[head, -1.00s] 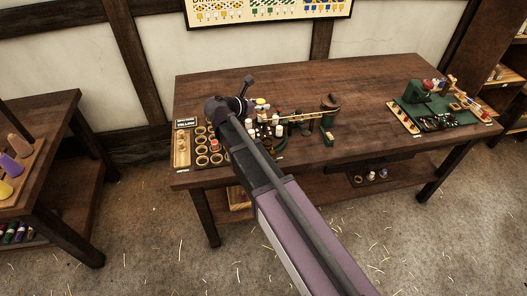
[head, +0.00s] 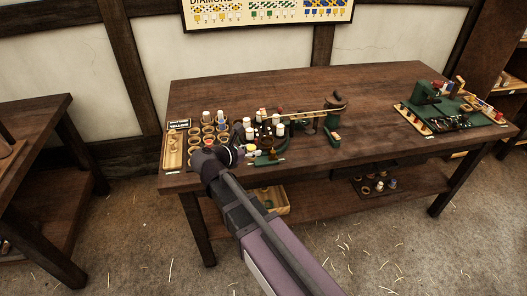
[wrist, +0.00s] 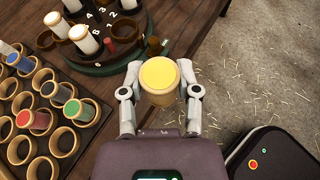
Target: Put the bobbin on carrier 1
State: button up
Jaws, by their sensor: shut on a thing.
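My gripper (wrist: 159,82) is shut on a bobbin (wrist: 158,72) with a yellow top, held upright between the two fingers in the wrist view. In the head view my gripper (head: 246,152) is low at the table's front edge, and the bobbin is hard to make out there. The braiding machine's round dark plate (wrist: 120,45), with white numerals, lies just beyond the bobbin at the upper left. Several white bobbins (wrist: 84,39) stand on it. A slim reddish peg (wrist: 108,42) on the plate appears bare. I cannot tell for certain which carrier is number 1.
A rack of ring-shaped holders (wrist: 57,140) stands left of my gripper, some holding bobbins with red, green or blue tops.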

jog(key=shift+s+f, duration=0.25)
jog(key=shift+f, duration=0.2)
jog(key=b, duration=0.2)
send_over(267, 143)
jog(key=s, duration=0.1)
jog(key=shift+s+a+f, duration=0.15)
jog(key=shift+s+f, duration=0.05)
jog(key=shift+f, duration=0.5)
jog(key=shift+w, duration=0.5)
jog(key=shift+w+d+f, duration=0.15)
jog(key=shift+d+f, duration=0.05)
jog(key=shift+f, duration=0.15)
notch_tip(267, 143, down, 3)
jog(key=b, duration=0.3)
jog(key=o, duration=1)
